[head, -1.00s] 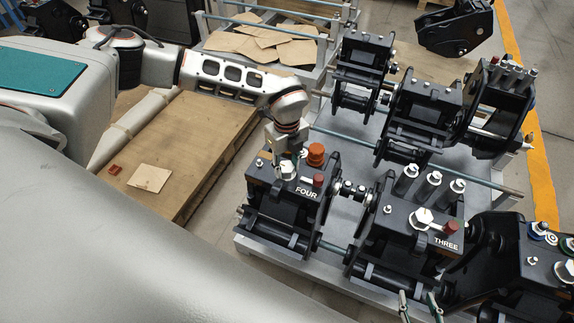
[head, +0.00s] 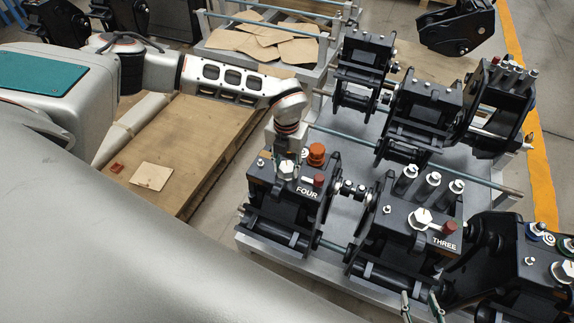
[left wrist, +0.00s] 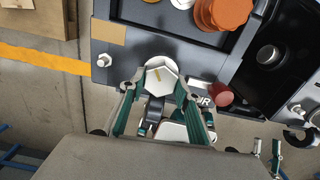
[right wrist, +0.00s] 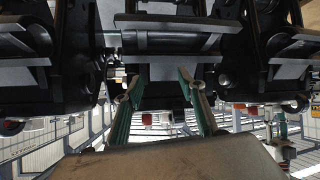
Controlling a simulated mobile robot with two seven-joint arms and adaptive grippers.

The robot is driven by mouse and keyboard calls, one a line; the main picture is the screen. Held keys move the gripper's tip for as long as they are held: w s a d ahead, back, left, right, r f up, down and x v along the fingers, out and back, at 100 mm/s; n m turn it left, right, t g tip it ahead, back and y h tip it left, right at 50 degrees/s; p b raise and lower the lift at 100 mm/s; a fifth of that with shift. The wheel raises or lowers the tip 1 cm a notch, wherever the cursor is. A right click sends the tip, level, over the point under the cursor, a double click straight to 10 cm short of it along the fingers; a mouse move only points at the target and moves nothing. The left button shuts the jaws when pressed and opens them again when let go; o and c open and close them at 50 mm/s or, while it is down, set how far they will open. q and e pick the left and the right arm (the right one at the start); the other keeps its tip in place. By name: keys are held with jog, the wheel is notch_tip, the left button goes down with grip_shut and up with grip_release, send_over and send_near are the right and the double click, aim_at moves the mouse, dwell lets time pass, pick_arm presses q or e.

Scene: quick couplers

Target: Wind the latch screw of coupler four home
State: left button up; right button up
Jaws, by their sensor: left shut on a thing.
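Coupler four (head: 290,205) is a black block with a white "FOUR" label. Its latch screw has a white hex head (head: 286,167), which also shows in the left wrist view (left wrist: 160,76) with a short yellow mark on top. My left gripper (head: 288,160) comes down from above and is shut on the hex head, a fingertip at either side of it (left wrist: 159,88). An orange cap (head: 316,153) and a dark red knob (head: 318,181) stand beside the screw. My right gripper (right wrist: 158,92) is open and empty, its tips at the bottom edge of the head view (head: 420,303).
Coupler three (head: 405,235) stands to the right, with a white hex screw and grey posts. More black couplers (head: 425,105) stand behind on the grey rack. A pallet (head: 190,150) with a cardboard piece lies left. Rods run between the couplers.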

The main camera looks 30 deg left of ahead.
aim_at(286, 167)
pick_arm(q)
jog(key=m, duration=0.6)
jog(key=shift+w+a+p, duration=0.1)
jog(key=shift+p, duration=0.2)
jog(key=shift+m, duration=0.4)
jog(key=o, duration=0.8)
notch_tip(286, 167, up, 12)
dwell(0.5)
